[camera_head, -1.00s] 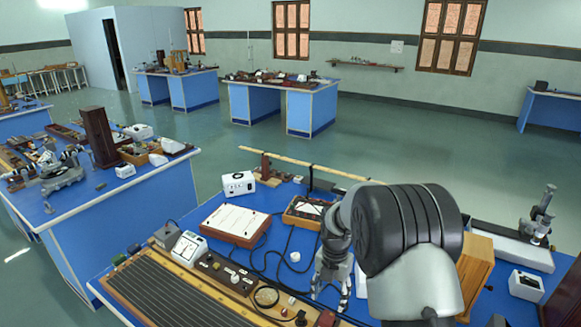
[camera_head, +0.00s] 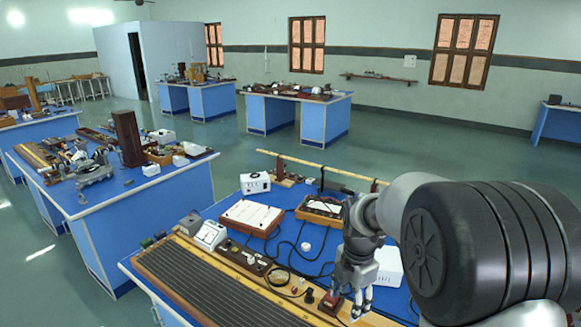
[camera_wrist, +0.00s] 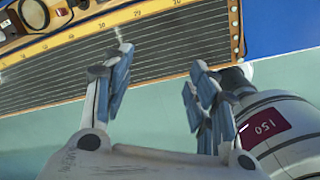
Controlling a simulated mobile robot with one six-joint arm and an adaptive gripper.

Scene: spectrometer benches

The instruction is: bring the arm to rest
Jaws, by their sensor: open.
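My gripper (camera_head: 362,302) hangs over the near bench's right part in the head view, its fingers pointing down. In the wrist view my gripper (camera_wrist: 158,88) shows two blue-grey fingers spread apart with nothing between them. Beyond the fingertips in that view lies a long wooden board with dark lines and a numbered scale (camera_wrist: 160,55). My arm fills the lower right of the head view and hides part of the bench behind it.
The near blue bench holds the lined board (camera_head: 190,285), a white-topped box (camera_head: 251,215), a white meter (camera_head: 210,234), a white power box (camera_head: 255,182) and loose black cables (camera_head: 290,262). Another cluttered bench (camera_head: 140,215) stands left. Open green floor (camera_head: 420,150) lies behind.

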